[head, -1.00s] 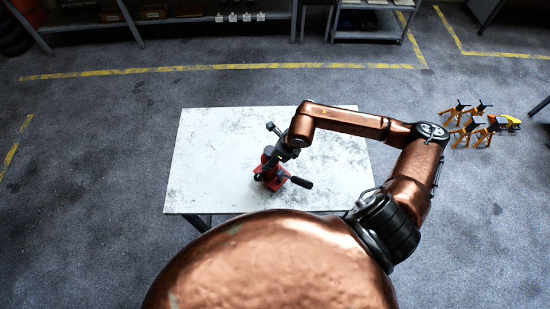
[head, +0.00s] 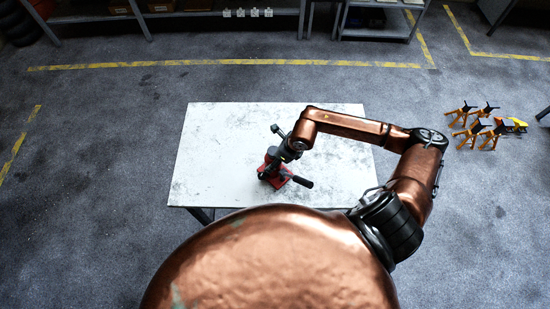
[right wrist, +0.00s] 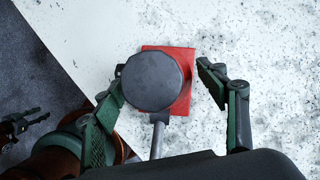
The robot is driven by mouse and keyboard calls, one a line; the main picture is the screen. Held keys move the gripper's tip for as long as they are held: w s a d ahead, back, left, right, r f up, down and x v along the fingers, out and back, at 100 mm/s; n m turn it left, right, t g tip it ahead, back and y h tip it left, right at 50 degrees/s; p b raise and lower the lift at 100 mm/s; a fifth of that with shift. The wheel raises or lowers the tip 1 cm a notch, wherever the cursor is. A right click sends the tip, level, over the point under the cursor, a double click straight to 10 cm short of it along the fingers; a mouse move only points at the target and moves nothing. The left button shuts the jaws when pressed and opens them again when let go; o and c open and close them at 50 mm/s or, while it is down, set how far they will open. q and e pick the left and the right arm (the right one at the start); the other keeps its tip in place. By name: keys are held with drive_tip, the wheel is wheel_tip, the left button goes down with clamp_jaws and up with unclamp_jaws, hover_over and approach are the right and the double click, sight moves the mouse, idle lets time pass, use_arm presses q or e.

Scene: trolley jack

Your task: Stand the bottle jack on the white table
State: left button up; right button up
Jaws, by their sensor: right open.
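The bottle jack (head: 273,174) is red with a dark handle and stands upright on the white table (head: 220,150), near the table's middle. In the right wrist view its round dark top (right wrist: 152,82) hides most of the red base (right wrist: 181,68). My right gripper (head: 283,153) is at the jack's upper part. In the right wrist view the open fingers (right wrist: 160,78) lie on either side of the round top. The left finger looks close against it, and a gap shows on the right; contact is unclear.
Several orange stands (head: 478,130) are on the floor at the right. Shelves (head: 190,17) line the back. The tabletop around the jack is clear. The table's edge crosses the left of the right wrist view.

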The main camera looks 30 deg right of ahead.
drive_tip(key=shift+r, duration=0.1)
drive_tip(key=b+v, duration=0.1)
drive_tip(key=v, duration=1.1)
